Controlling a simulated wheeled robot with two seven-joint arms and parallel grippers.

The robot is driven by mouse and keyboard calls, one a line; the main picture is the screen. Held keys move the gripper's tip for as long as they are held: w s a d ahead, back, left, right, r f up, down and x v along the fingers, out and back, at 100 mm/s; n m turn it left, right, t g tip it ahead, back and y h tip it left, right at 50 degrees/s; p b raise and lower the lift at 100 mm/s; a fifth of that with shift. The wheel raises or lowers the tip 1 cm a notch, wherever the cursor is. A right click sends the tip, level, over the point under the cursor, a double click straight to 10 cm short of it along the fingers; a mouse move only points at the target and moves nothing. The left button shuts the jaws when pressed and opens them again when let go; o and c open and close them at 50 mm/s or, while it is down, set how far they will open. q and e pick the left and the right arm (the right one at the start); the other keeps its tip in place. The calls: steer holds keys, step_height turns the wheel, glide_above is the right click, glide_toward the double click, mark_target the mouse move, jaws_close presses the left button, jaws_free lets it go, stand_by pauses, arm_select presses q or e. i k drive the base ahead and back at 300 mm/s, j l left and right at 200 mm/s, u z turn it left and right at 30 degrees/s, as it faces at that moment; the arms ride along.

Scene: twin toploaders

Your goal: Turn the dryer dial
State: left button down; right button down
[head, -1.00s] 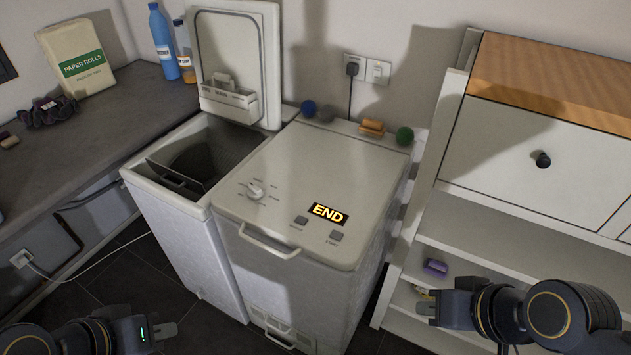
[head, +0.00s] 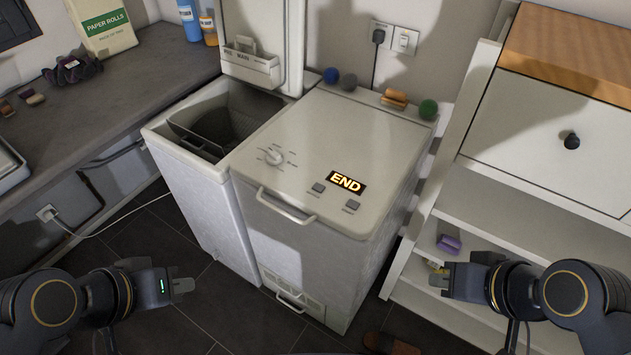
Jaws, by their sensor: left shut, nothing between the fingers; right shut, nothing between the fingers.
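The dryer (head: 318,136) is the right-hand toploader, with its lid closed. Its round white dial (head: 274,156) sits on the top at the left, with small marks around it. A lit display reading END (head: 346,183) and two grey buttons are to the dial's right. My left gripper (head: 186,286) is shut and empty, low on the left, in front of the machines and well apart from the dial. My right gripper (head: 441,276) is shut and empty, at the right near the shelf unit, also apart from the dryer.
The left toploader (head: 190,190) stands open with its lid raised. Balls and a brush lie along the dryer's back edge. A white shelf unit (head: 545,150) with a drawer stands right. A grey counter (head: 130,100) is left.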

mark_target(273, 156)
steer(key=i+j+u, duration=0.2)
steer(key=u, duration=0.25)
steer(key=i+j+u, duration=0.2)
steer(key=u, duration=0.2)
